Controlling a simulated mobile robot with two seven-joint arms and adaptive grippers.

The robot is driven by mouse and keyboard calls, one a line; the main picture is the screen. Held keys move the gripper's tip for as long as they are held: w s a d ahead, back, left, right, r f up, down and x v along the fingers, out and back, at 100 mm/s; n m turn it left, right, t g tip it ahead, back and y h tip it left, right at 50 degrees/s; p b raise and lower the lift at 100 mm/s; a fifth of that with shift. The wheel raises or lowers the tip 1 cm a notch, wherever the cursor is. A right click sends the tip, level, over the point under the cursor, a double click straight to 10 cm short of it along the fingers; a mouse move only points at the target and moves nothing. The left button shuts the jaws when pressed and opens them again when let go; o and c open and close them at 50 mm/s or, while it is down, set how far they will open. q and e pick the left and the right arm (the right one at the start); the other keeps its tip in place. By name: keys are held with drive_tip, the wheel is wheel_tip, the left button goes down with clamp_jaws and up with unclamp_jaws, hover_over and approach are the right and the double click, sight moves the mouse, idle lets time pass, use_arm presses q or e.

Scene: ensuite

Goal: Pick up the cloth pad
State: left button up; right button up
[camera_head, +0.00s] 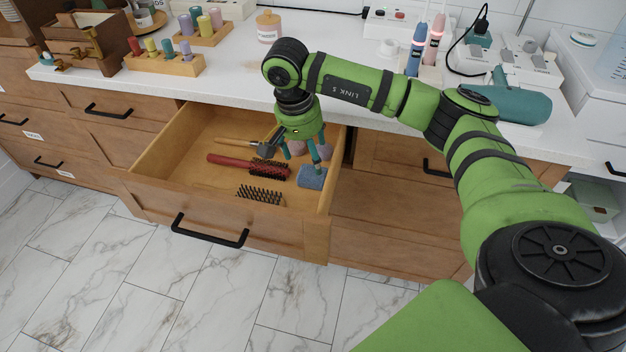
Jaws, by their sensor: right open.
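A small blue cloth pad (311,178) lies in the right part of the open wooden drawer (183,201), close to its right wall. My right gripper (302,158) points down into the drawer from above. Its teal fingers are spread open with nothing visible between them that it grips. One fingertip is just above the pad's far edge; I cannot tell whether it touches. Two mauve-pink round items behind the fingers are partly hidden. My left gripper is not in view.
A red-handled brush (240,166), a black-bristled brush (260,195) and a wooden-handled brush (240,145) lie left of the pad. The white counter (235,75) above holds bottles, wooden holders, two electric toothbrushes and a teal hair dryer (515,103). The drawer's left part is clear.

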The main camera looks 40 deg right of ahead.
sight(313, 173)
drive_tip(key=shift+s+f, duration=0.1)
drive_tip(key=shift+f, duration=0.4)
drive_tip(key=f, duration=0.5)
drive_tip(key=shift+s+d+f+p, duration=0.1)
drive_tip(key=shift+s+d+p, duration=0.2)
drive_tip(key=shift+w+d+f, duration=0.1)
drive_tip(key=shift+w+f, duration=0.05)
drive_tip(key=shift+f, duration=0.05)
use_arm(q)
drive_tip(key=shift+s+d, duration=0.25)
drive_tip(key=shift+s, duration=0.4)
use_arm(e)
drive_tip(key=shift+r, duration=0.1)
drive_tip(key=c, duration=0.7)
